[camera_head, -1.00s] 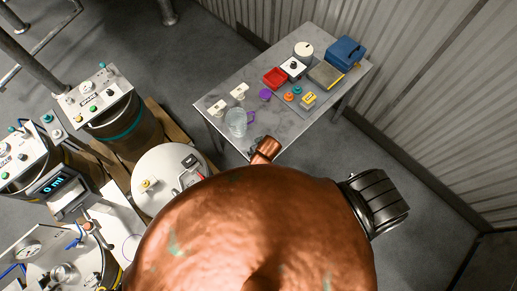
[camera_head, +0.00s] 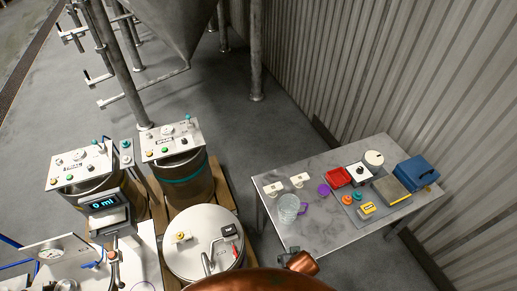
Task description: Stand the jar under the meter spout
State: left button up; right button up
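The jar is a clear vessel (camera_head: 289,208) with a purple handle. It stands upright on the grey table (camera_head: 325,238), near its left front part. The meter (camera_head: 103,203) shows "0 ml" on its display at the lower left, above white machine housing; I cannot make out its spout clearly. A dark gripper (camera_head: 289,256) beside a copper-coloured wrist shows at the table's front edge, below and apart from the jar. It seems to be my right one; its fingers are too small to read. My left gripper is not in view.
On the table are two white blocks (camera_head: 285,185), a red tray (camera_head: 339,176), a blue case (camera_head: 414,172) and several small coloured items. A white-topped drum (camera_head: 203,243) stands between meter and table. The table's front middle is clear.

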jog(key=w+d+r+b, duration=0.1)
jog(key=w+r+b, duration=0.2)
jog(key=w, duration=0.3)
jog(key=w+d+r+b, duration=0.2)
jog(key=w+r+b, duration=0.1)
jog(key=w, duration=0.3)
pick_arm(q)
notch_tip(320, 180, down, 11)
jog(key=b, duration=0.4)
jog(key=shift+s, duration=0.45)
pick_arm(e)
jog(key=w+d+r, duration=0.3)
jog(key=w+r, duration=0.1)
jog(key=r, duration=0.5)
jog(key=shift+w+d+r, duration=0.15)
jog(key=shift+d+r, duration=0.15)
jog(key=shift+d, duration=0.05)
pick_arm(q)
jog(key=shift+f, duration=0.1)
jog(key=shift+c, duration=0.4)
